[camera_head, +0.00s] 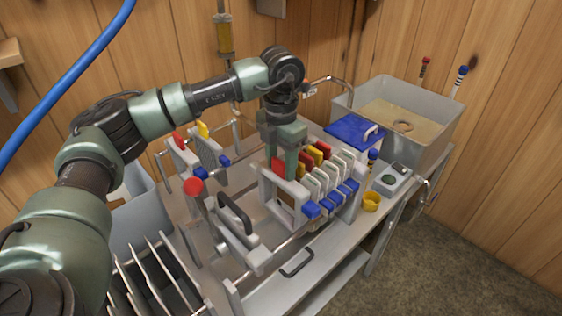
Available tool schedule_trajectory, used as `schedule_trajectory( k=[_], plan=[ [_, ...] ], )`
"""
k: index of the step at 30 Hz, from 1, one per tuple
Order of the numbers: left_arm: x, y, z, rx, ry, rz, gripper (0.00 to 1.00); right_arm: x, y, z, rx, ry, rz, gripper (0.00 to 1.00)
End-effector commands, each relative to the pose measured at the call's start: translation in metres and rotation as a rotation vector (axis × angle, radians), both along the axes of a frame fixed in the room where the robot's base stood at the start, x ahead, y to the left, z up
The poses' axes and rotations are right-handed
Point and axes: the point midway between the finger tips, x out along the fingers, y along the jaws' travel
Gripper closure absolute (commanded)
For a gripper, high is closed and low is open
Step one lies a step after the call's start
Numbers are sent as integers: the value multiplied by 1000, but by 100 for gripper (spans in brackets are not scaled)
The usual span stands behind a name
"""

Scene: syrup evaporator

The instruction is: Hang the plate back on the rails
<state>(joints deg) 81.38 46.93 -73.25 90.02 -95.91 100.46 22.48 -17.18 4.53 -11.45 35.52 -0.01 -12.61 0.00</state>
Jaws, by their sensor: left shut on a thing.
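My left gripper (288,168) points down over the filter press, shut on a plate at the near end of the row; its fingers hide part of it. The held plate seems to be the pale one with the red tab (278,165); I cannot tell whether it rests on the rails. Several pale plates (330,177) with red and yellow tabs and blue corner blocks stand side by side behind it. A rail (287,240) runs along the front of the press. My right gripper is not in view.
A pale end block with a black handle (235,213) and red knob (193,186) stands left of the row. Two more tabbed plates (186,157) stand at the back left.

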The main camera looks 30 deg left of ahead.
Motion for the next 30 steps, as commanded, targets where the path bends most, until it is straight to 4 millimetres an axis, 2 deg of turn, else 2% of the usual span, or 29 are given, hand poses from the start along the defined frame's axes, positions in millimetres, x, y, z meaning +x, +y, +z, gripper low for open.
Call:
schedule_trajectory(
  k=[15, 25, 26, 28, 30],
  plan=[
    [0, 0, -28, -1, -3, 0, 100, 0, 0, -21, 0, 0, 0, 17],
    [0, 0, -30, -1, -3, 0, 100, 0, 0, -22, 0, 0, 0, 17],
    [0, 0, -30, -1, -3, 0, 52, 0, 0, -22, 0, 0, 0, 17],
    [0, 0, -30, -1, -3, 0, 32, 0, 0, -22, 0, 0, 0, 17],
    [0, 0, -30, -1, -2, 0, 29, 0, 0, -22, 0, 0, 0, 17]
  ],
)
